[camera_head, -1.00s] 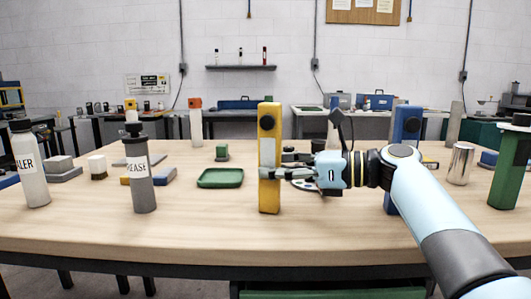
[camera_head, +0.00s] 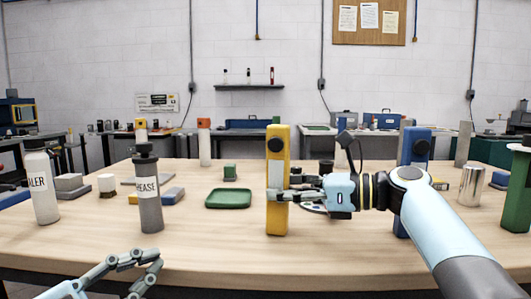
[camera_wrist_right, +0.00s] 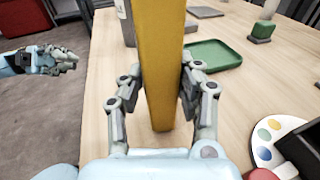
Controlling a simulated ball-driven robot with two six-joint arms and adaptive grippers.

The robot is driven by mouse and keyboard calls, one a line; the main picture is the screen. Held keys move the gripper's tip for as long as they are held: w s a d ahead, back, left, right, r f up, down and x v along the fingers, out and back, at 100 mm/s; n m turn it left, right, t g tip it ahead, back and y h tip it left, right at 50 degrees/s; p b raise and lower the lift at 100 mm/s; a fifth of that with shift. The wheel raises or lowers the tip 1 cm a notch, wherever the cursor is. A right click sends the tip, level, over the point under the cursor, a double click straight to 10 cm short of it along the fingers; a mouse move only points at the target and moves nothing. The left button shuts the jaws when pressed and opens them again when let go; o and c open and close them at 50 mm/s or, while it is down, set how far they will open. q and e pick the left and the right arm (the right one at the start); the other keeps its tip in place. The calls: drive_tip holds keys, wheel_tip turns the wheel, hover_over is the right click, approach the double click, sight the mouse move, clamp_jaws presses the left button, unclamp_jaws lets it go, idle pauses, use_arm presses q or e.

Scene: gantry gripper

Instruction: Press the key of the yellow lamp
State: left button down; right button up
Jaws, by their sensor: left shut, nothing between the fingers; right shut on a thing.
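The yellow lamp (camera_head: 278,160) is a tall upright yellow block on the wooden table, with a round black key (camera_head: 275,145) near its top on the side facing me. My right gripper (camera_head: 278,194) is shut on the yellow lamp around its middle, below the key. In the right wrist view the fingers (camera_wrist_right: 160,82) lie on both sides of the yellow block (camera_wrist_right: 158,40), whose top is out of that view. My left gripper (camera_head: 150,264) is shut and empty, low at the front left, apart from the lamp; it also shows in the right wrist view (camera_wrist_right: 66,60).
A grey bottle (camera_head: 149,208) and a white bottle (camera_head: 43,190) stand left. A green tray (camera_head: 228,206) lies left of the lamp. A similar blue block (camera_head: 414,150) stands right, behind my right arm. The table front between left gripper and lamp is clear.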

sight(276, 144)
use_arm(q)
drive_tip(key=d+r+m+g+h, duration=0.1)
drive_tip(key=d+r+m+g, duration=0.2)
drive_tip(key=r+m, duration=0.3)
drive_tip(key=w+d+r+m+g+h, duration=0.1)
drive_tip(key=d+r+m+g, duration=0.2)
drive_tip(key=r+m, duration=0.3)
drive_tip(key=shift+w+d+r+m+h, duration=0.3)
drive_tip(key=shift+d+r+h, duration=0.15)
drive_tip(key=shift+r, duration=0.4)
drive_tip(key=w+a+x, duration=0.1)
drive_tip(key=w+x, duration=0.1)
drive_tip(key=x, duration=1)
drive_tip(key=shift+w, duration=0.35)
drive_tip(key=shift+d, duration=0.15)
